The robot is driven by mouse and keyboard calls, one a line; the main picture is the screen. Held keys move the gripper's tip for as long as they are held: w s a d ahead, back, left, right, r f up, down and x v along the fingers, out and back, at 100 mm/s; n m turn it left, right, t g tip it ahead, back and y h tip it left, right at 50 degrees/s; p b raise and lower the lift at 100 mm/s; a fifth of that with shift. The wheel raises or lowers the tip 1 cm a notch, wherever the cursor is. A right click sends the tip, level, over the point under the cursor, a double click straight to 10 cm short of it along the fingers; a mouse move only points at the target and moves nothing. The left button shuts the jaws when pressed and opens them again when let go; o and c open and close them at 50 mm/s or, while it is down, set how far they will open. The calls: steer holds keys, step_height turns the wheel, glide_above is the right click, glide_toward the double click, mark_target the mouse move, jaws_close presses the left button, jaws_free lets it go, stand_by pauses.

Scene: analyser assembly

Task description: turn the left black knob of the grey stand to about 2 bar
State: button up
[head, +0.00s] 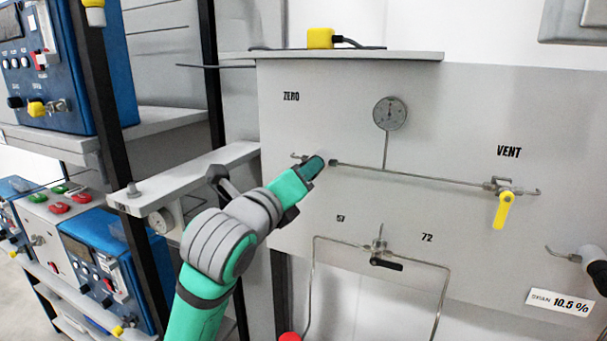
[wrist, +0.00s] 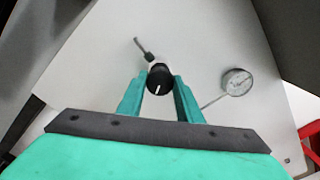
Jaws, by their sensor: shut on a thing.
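The black knob (wrist: 160,77) with a white pointer line sits between the two green fingers of my gripper (head: 314,168) in the wrist view. The fingers close on it from both sides. Its white line points down and slightly left in that view. In the head view my gripper reaches the grey panel (head: 430,240) below the ZERO label and hides the knob. A round gauge (head: 390,113) is on the panel up and right of my gripper; it also shows in the wrist view (wrist: 237,82). Its needle is too small to read.
A thin pipe (head: 420,178) runs right from beside my gripper to a yellow valve handle (head: 503,210) under VENT. A black valve handle (head: 386,264) sits lower on the panel. A grey shelf arm (head: 190,180) and blue instruments (head: 50,65) stand left.

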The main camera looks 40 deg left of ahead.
steer(key=shift+f+m, duration=0.15)
steer(key=shift+m, duration=0.15)
stand_by(0.4)
steer(key=o, duration=1)
steer(key=shift+o, duration=0.2)
steer(key=shift+s, duration=0.1)
steer(key=v, duration=1)
steer(key=shift+s, duration=0.35)
